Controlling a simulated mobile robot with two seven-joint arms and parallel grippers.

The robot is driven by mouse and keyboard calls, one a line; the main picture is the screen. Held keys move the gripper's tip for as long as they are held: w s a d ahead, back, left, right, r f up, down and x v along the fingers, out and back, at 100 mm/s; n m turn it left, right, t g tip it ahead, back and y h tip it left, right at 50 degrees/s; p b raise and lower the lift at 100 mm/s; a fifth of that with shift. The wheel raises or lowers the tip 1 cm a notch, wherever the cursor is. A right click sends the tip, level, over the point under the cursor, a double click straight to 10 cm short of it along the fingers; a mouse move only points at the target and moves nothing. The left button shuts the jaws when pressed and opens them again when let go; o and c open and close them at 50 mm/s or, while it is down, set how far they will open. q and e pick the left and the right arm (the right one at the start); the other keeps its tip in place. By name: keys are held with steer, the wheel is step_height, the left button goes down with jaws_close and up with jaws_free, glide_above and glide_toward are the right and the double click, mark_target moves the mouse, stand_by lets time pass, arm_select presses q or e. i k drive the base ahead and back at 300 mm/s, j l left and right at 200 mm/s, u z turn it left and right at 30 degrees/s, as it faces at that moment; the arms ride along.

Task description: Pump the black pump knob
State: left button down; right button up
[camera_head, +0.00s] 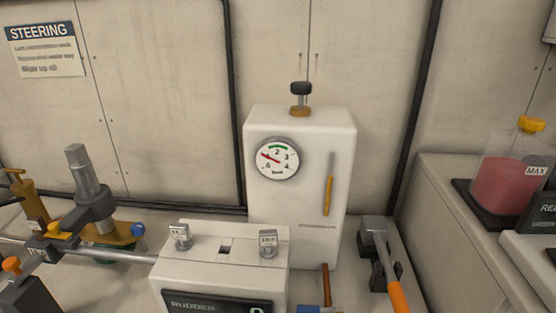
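The black pump knob (301,88) sits on a short grey stem with a brass collar (300,111) on top of an upright white box (336,130). A stretch of grey stem shows between the knob and the collar. The box front carries a round gauge (278,158) with a red needle and a green arc, and a vertical sight slot (329,185) whose lower part is amber. Neither of my grippers is in view, and nothing touches the knob.
A white rudder box (222,262) with two tagged fittings stands in front. At left are a grey cylinder assembly (88,190) and a horizontal rod. An orange-handled lever (385,265) stands right. A red-fluid reservoir (500,182) sits far right. Space above the knob is clear.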

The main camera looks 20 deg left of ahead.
mark_target(301, 89)
steer(key=k, duration=0.2)
steer(key=k+j+z, duration=0.35)
steer(key=j+z, duration=0.2)
steer(key=k+j+z, duration=0.1)
steer(key=j+z, duration=0.25)
steer(key=j, duration=0.15)
